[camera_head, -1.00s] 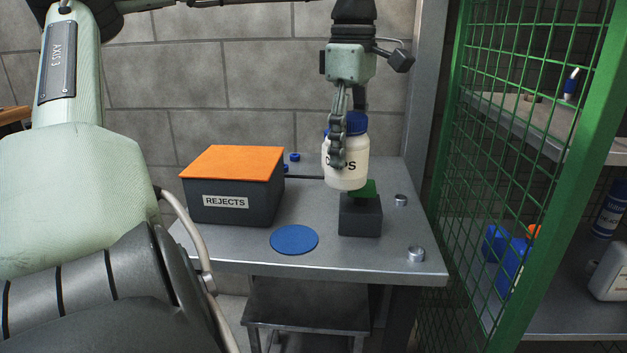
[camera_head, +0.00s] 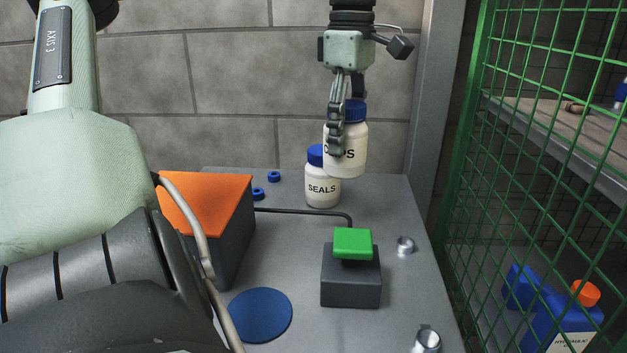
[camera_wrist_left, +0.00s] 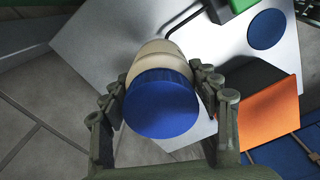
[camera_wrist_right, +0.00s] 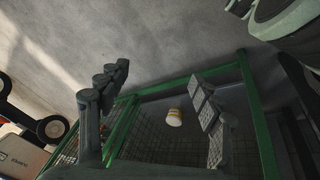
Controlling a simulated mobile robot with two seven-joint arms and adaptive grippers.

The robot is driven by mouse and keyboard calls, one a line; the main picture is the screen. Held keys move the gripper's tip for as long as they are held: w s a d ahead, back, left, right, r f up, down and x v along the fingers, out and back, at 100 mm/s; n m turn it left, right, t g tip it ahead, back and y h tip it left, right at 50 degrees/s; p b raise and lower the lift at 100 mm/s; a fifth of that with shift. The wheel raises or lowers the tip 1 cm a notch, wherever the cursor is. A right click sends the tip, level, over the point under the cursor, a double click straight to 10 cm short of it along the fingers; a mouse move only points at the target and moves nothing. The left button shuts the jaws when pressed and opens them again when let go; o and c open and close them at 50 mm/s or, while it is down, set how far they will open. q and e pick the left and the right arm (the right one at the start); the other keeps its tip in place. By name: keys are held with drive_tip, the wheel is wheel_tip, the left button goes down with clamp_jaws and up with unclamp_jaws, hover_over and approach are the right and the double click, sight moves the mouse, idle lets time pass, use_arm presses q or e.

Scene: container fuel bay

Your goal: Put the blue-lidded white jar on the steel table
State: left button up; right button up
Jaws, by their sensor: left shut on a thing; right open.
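A blue-lidded white jar (camera_head: 352,155) is held upright by my left gripper (camera_head: 342,135), which is shut on it. Its label is partly hidden by the fingers. In the head view it appears above the back of the steel table (camera_head: 300,250); the gap below cannot be judged exactly. In the left wrist view the jar's blue lid (camera_wrist_left: 162,102) sits between both fingers. A second blue-lidded white jar (camera_head: 322,180), labelled SEALS, stands on the table, partly overlapped by the held jar. My right gripper (camera_wrist_right: 158,78) is open and empty in the right wrist view.
A dark box with an orange lid (camera_head: 208,205) stands at the table's left. A grey block with a green top (camera_head: 352,243), a blue disc (camera_head: 260,315), small blue rings (camera_head: 273,176) and metal knobs (camera_head: 405,245) are on the table. A green mesh cage (camera_head: 540,150) is at right.

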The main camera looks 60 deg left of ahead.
use_arm(q)
drive_tip(key=w+f, duration=0.3)
drive_tip(key=w, duration=0.1)
drive_tip(key=w+f, duration=0.3)
drive_tip(key=f, duration=0.1)
drive_tip(key=w+f, duration=0.3)
drive_tip(key=w, duration=0.1)
drive_tip(key=shift+w+a+f+p, duration=0.25)
drive_tip(key=shift+w+f+p, duration=0.05)
drive_tip(key=shift+f+p, duration=0.05)
drive_tip(key=shift+f, duration=0.1)
use_arm(e)
drive_tip(key=shift+x, duration=0.9)
use_arm(q)
drive_tip(key=shift+f, duration=0.1)
use_arm(e)
drive_tip(key=shift+a+f, duration=0.1)
use_arm(q)
drive_tip(key=o, duration=1.3)
drive_tip(key=shift+o, duration=0.2)
use_arm(e)
drive_tip(key=shift+r, duration=0.45)
